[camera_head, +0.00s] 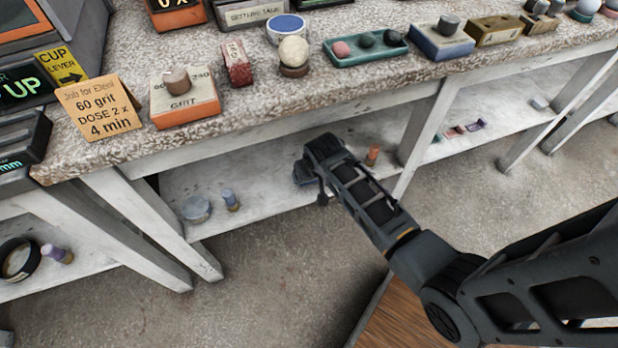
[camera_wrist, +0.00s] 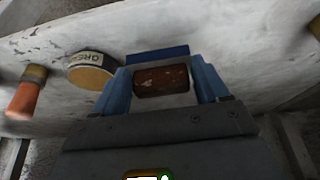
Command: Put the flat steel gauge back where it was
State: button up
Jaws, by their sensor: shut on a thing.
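My gripper (camera_head: 312,178) reaches down to the lower shelf under the bench in the head view. In the wrist view its two blue fingers (camera_wrist: 163,84) are closed around a rusty brown rectangular piece (camera_wrist: 160,79). I cannot tell from its face whether this is the flat steel gauge. A blue block or bar (camera_wrist: 157,53) shows just beyond it. I cannot tell whether the two touch. In the head view my arm hides whatever the fingers hold. No other flat steel gauge can be made out.
A round grease tin (camera_wrist: 92,68) stands close beside the left finger, with an orange cylinder (camera_wrist: 24,94) farther left. The pale lower shelf (camera_head: 270,190) carries a tin (camera_head: 196,209) and a small bottle (camera_head: 231,200). Bench legs (camera_head: 150,225) stand left of my arm.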

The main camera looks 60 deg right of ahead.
jog(key=shift+w+d, duration=0.2)
jog(key=shift+w, duration=0.1)
jog(key=shift+w+d+f, duration=0.15)
jog(key=shift+w+f, duration=0.05)
jog(key=shift+f, duration=0.1)
jog(key=shift+f+b, duration=0.5)
jog(key=shift+f, duration=0.95)
jog(key=shift+f, duration=0.1)
jog(key=o, duration=1)
